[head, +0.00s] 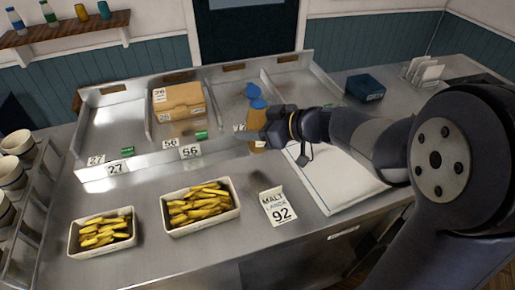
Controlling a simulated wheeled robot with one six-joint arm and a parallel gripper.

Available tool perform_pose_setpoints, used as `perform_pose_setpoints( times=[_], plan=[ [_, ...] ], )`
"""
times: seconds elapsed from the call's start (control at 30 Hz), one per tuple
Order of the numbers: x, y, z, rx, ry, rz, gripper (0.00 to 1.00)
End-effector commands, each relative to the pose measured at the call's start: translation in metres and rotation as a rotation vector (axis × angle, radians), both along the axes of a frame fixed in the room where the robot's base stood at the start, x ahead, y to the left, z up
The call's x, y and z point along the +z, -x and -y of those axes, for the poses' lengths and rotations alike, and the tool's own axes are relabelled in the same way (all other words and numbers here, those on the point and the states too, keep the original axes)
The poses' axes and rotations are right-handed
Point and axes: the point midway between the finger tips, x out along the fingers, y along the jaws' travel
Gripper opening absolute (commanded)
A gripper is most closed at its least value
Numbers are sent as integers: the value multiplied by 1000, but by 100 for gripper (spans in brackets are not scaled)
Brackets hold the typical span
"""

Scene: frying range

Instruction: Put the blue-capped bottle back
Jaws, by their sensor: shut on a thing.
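A bottle with a brown-orange body (257,119) and a blue cap stands upright at the front of the third bay of the steel rack (140,171). My gripper (262,128) reaches in from the right and is shut on this bottle. The fingers hide part of its body, and I cannot tell whether its base touches anything. More blue caps (252,90) show just behind it in the same bay. The label below the held bottle is mostly hidden.
A cardboard box (180,101) sits in the bay labelled 56. The bay labelled 27 (112,120) looks mostly empty. Two trays of chips (164,213) (73,241) stand on the front counter. A white board (325,185) lies under my arm. A dark blue box (365,87) is at back right.

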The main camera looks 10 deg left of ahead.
Motion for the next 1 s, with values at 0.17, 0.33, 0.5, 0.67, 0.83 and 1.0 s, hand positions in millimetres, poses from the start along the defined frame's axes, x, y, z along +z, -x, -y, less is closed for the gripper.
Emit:
perform_pose_setpoints(
  times=[0.17,0.33,0.5,0.67,0.83,1.0],
  plan=[
    [-22,0,0,0,-2,1,11],
    [-46,0,0,-2,-1,-3,11],
    [-59,0,0,-1,-2,0,11],
    [-58,0,0,-1,-1,2,11],
    [-61,0,0,-1,-1,2,11],
    [-62,0,0,-1,0,1,61]
  ],
)
